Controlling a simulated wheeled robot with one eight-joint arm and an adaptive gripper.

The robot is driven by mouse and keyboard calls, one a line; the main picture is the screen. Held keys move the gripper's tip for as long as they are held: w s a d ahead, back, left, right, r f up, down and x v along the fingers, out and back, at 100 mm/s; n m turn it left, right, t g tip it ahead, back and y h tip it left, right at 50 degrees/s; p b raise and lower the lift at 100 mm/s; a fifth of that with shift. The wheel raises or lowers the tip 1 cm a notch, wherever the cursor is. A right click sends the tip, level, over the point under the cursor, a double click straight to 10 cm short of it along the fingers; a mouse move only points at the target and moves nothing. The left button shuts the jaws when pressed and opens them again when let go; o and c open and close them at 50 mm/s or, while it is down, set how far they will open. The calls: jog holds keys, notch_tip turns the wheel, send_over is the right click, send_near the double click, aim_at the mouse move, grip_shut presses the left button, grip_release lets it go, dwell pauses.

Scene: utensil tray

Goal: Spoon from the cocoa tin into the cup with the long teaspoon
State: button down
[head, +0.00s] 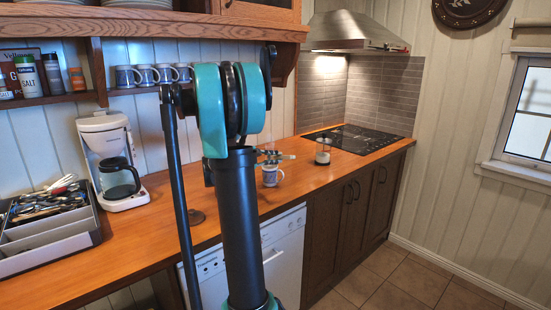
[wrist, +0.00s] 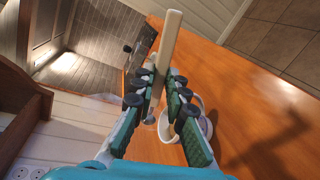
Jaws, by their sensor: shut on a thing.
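My gripper (wrist: 160,88) is shut on a long, pale utensil, taken to be the long teaspoon (wrist: 169,40); its pale handle stands up between the fingers. Its lower end is partly hidden by the fingers. The patterned cup (head: 270,177) stands upright on the counter, below my gripper (head: 272,157) in the head view. In the wrist view the white cup (wrist: 209,126) is partly hidden behind the right finger. A small container (head: 322,152), pale above and dark below, stands right of the cup, nearer the hob. I cannot tell whether it is the cocoa tin.
The utensil tray (head: 44,249) and a white coffee maker (head: 103,140) stand on the wooden counter (head: 160,228) at left. A black hob (head: 352,138) is at the far end. Counter between coffee maker and cup is mostly clear.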

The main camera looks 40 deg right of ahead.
jog(key=r+y, duration=0.1)
jog(key=y, duration=0.2)
jog(key=d+r+m+y, duration=0.1)
jog(key=y, duration=0.2)
jog(key=d+r+m+y, duration=0.1)
jog(key=r+y, duration=0.1)
jog(key=y, duration=0.1)
jog(key=shift+g, duration=0.4)
dwell(0.5)
